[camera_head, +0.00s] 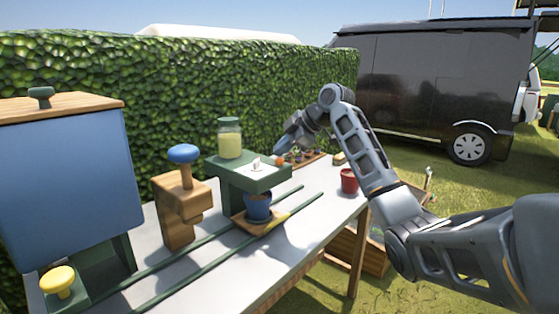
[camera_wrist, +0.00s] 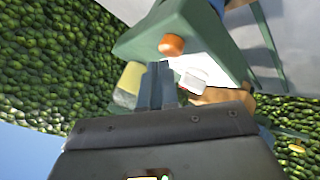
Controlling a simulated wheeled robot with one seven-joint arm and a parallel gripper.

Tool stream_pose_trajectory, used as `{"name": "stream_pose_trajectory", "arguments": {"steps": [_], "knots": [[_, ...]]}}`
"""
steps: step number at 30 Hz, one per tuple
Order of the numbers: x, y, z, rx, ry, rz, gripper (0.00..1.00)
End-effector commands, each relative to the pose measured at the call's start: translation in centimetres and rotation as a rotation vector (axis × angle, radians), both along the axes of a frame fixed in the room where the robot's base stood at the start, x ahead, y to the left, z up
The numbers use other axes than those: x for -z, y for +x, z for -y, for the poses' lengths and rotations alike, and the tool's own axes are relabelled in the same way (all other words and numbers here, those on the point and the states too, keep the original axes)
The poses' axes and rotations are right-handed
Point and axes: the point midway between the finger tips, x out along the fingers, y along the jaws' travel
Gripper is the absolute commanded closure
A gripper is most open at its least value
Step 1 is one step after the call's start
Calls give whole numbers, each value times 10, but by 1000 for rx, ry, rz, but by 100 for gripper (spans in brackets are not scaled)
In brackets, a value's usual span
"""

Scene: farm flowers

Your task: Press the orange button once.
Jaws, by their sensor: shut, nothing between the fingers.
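The orange button (camera_head: 280,160) sits on the right side of a green stand (camera_head: 250,180) on the white table, partly hidden by my gripper in the head view. In the wrist view the orange button (camera_wrist: 171,45) shows as a round cap on the green stand, just beyond my fingertips. My gripper (camera_wrist: 161,68) is shut and empty. In the head view my gripper (camera_head: 284,148) is close above the button. The wrist view shows a small gap in the picture between fingertips and button; I cannot tell the true distance.
A jar (camera_head: 229,139) and a white card (camera_head: 256,166) are on the green stand. A blue pot (camera_head: 257,206) is under it on a wooden tray. A blue knob (camera_head: 183,153), a yellow knob (camera_head: 58,280) and a red pot (camera_head: 349,181) are on the table (camera_head: 290,247). A hedge (camera_head: 180,100) stands behind.

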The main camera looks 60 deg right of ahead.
Motion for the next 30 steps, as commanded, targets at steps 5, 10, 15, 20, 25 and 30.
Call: {"name": "stream_pose_trajectory", "arguments": {"steps": [5,10,15,20,25,30], "knots": [[0,0,0,0,0,0,100],[0,0,0,0,0,0,100],[2,0,0,1,1,0,100],[4,0,0,1,1,0,100],[6,0,0,1,1,0,100],[8,0,0,1,0,-1,100]]}}
